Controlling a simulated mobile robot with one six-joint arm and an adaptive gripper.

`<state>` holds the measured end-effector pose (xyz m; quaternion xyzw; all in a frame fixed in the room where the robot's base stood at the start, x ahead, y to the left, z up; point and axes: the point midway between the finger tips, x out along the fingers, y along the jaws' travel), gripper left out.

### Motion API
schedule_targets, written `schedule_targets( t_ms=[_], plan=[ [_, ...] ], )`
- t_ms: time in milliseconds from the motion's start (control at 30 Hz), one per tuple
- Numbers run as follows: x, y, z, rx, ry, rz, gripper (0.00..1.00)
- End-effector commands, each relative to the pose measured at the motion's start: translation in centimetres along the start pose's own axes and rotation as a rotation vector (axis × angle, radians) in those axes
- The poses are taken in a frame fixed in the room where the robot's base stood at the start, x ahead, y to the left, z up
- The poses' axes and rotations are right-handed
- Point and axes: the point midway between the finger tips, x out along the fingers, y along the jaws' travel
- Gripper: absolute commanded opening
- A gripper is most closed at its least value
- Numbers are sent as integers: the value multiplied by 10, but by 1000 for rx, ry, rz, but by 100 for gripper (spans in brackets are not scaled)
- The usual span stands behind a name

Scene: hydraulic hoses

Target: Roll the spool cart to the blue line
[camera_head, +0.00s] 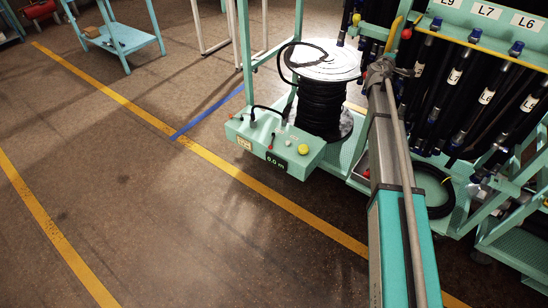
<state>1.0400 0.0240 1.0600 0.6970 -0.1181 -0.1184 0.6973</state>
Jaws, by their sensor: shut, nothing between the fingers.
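The spool cart is a teal frame with a spool of black hose (320,105) standing on it. The spool has a pale top flange with a loose hose end looped over it. The cart's front box (275,145) carries a yellow button and a display reading 0.0 m. The blue line (208,112) is a short diagonal strip on the floor, left of the cart, meeting a yellow line. My arm rises from the bottom right. My gripper (379,70) is small and dark at its far end, right of the spool, shut and empty. Its fingertips are hard to make out.
A teal rack (480,28) labelled L9, L7 and L6 holds several black hoses at right. A coiled hose (435,190) lies low beside it. A small teal table (125,38) stands at back left. Yellow lines (110,93) cross the open brown floor at left.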

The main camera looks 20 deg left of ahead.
Motion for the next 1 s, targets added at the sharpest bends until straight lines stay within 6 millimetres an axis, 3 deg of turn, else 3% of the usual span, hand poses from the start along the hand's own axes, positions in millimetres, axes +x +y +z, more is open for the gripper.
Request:
schedule_targets(
  t_ms=[1000],
  plan=[
    [-5, 0, -19, 0, -8, 0, 0]
  ],
)
